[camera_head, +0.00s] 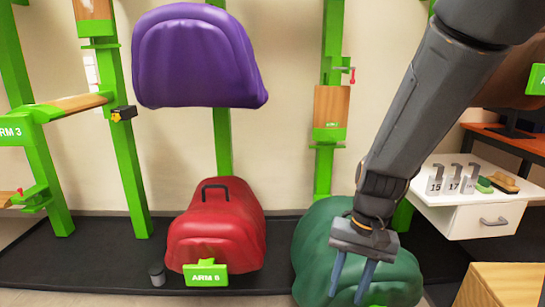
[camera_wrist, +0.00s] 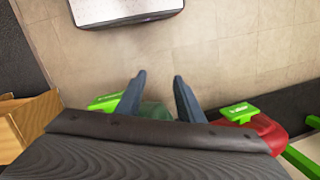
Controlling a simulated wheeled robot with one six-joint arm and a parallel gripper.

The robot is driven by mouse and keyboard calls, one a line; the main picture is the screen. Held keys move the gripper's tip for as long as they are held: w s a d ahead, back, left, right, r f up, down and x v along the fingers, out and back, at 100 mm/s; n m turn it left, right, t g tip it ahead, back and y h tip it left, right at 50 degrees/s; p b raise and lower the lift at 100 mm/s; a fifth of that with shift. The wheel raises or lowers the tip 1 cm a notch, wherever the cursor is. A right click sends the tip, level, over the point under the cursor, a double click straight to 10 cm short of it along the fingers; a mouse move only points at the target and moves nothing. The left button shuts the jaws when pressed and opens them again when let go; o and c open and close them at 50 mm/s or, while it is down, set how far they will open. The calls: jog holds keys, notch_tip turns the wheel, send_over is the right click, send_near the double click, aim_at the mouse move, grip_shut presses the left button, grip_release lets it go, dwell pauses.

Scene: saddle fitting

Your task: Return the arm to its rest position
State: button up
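My gripper (camera_head: 352,277) hangs at the lower right of the head view, with its two blue-grey fingers pointing down and apart. It stands in front of the green saddle (camera_head: 312,240) in the picture, and nothing shows between the fingers. In the wrist view the gripper (camera_wrist: 159,80) is also open and empty, over bare floor. My arm (camera_head: 425,110) runs from the top right corner down to the gripper and covers part of the green saddle.
A red saddle (camera_head: 215,225) with a black handle sits left of the gripper, and a purple saddle (camera_head: 195,55) is above it. Green posts (camera_head: 125,150) stand behind. A white drawer cabinet (camera_head: 486,219) and a wooden box (camera_head: 500,285) are at right. Floor (camera_wrist: 230,45) is clear.

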jog(key=s+a+r+n+t+h+b, duration=0.1)
jog(key=s+a+r+n+b, duration=0.3)
jog(key=s+a+n, duration=0.5)
jog(key=s+d+r+m+p, duration=0.1)
jog(key=d+r+p, duration=0.5)
jog(key=p, duration=0.6)
jog(key=s+d+r+m+p, duration=0.1)
jog(key=d+r+m+p, duration=0.3)
jog(key=r+p, duration=0.6)
jog(key=shift+d+r+h+p, duration=0.25)
jog(key=shift+d+h+p, duration=0.15)
jog(key=shift+d+p, duration=0.6)
dwell(0.6)
